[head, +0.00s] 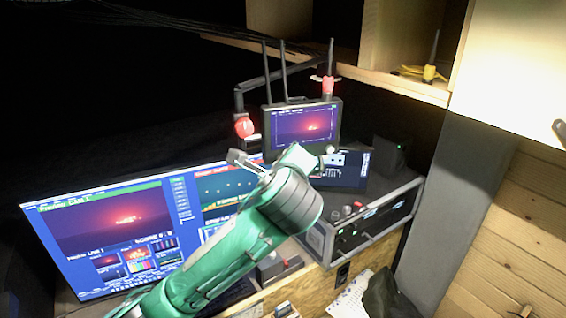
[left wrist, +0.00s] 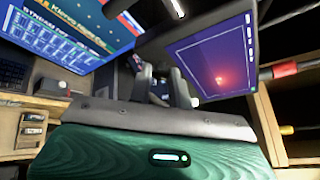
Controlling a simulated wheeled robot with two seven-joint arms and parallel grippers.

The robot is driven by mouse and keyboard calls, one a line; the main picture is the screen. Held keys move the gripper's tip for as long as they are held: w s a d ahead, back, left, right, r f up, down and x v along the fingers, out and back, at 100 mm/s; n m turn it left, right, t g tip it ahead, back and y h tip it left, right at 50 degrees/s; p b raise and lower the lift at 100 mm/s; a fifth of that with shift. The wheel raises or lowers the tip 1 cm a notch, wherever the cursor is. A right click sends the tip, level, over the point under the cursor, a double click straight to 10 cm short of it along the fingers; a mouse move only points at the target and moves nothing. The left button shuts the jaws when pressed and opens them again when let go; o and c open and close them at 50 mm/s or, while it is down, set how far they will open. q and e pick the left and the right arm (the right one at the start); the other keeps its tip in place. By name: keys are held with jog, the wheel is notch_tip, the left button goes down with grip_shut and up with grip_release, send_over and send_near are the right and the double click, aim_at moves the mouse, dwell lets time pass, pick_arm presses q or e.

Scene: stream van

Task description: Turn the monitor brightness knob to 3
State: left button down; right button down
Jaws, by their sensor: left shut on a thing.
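The small monitor (head: 303,130) with a red-glow picture stands on the equipment rack; it also fills the upper right of the left wrist view (left wrist: 215,60). My left arm crosses the head view from the lower left. My left gripper (head: 244,161) is at the monitor's lower left edge, partly hidden by my wrist. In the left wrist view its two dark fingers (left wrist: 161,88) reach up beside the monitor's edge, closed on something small. That looks like the brightness knob, but the fingers hide it, and no pointer or scale numbers are readable. My right gripper is not in view.
A large screen (head: 110,235) stands at left, close to my arm. The rack (head: 375,215) with knobs on its front is at right. A wooden shelf (head: 400,86) is at upper right.

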pick_arm(q)
jog(key=c, duration=1.3)
grip_release()
jog(key=b+v, duration=0.2)
jog(key=v, duration=1.1)
jog(key=shift+s, duration=0.35)
jog(key=shift+r+b, duration=0.1)
jog(key=shift+b, duration=0.2)
